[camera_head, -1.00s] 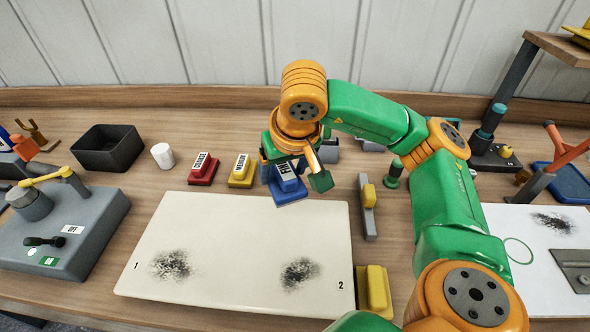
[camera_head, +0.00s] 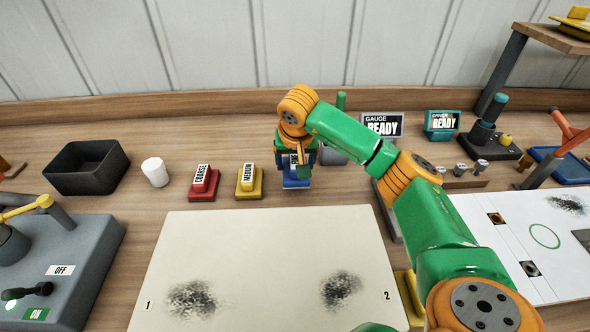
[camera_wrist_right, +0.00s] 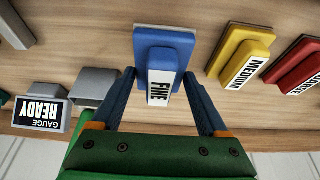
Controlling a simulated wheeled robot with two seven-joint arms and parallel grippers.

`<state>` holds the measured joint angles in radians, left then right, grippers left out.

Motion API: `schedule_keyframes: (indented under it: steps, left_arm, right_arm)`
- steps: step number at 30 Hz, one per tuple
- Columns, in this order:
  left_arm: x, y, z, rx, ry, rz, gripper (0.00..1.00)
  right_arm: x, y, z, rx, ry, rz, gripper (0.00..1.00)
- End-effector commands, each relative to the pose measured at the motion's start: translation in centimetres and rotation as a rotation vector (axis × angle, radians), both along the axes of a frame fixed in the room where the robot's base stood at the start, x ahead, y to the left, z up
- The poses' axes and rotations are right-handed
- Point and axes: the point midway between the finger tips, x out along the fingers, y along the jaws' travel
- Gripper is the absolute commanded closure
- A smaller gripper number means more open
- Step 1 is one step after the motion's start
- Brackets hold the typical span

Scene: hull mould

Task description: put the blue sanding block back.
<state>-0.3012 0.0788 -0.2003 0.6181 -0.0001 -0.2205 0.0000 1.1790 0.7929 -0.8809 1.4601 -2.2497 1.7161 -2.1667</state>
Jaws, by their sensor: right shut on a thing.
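The blue sanding block (camera_head: 296,182), labelled FINE, is at the right end of a row of sanding blocks, behind the white panel. It also shows in the right wrist view (camera_wrist_right: 160,50), its label facing the gripper. My right gripper (camera_head: 297,160) is shut on it, with one finger on each side of its raised grip in the wrist view (camera_wrist_right: 161,80). I cannot tell for sure whether its base touches the table. The yellow MEDIUM block (camera_head: 249,182) and the red COARSE block (camera_head: 204,184) stand to its left, apart from it. My left gripper is out of view.
The white panel (camera_head: 262,250) with two dark smudges lies in front. A white cylinder (camera_head: 155,172) and a black bin (camera_head: 88,167) stand to the left. A gauge display reading READY (camera_head: 382,125) is close behind on the right. A grey machine (camera_head: 62,265) is at front left.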

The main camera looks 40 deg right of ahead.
Motion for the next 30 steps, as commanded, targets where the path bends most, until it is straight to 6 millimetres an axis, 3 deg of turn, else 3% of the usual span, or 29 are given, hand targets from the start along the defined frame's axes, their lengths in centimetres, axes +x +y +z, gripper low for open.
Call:
schedule_keyframes:
  steps: [6, 17, 18, 20, 26, 30]
  left_arm:
    - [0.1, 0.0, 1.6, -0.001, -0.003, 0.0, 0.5]
    - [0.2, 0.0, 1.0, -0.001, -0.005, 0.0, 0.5]
    - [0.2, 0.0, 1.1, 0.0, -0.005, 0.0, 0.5]
    - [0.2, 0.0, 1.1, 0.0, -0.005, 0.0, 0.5]
    - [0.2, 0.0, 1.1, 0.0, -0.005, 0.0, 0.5]
    - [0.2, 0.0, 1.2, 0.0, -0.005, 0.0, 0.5]
  right_arm:
    - [0.4, -0.2, -3.3, -0.001, 0.003, 0.001, 0.75]
    - [0.4, -0.2, -4.1, -0.002, 0.0, 0.001, 0.75]
    - [0.4, -0.2, -4.0, -0.002, 0.0, 0.001, 0.15]
    - [0.4, -0.2, -4.0, -0.002, 0.0, 0.001, 0.0]
    - [0.4, -0.2, -3.9, -0.001, 0.0, 0.0, 0.0]
    - [0.3, 0.0, -2.7, -0.001, -0.004, 0.001, 0.0]
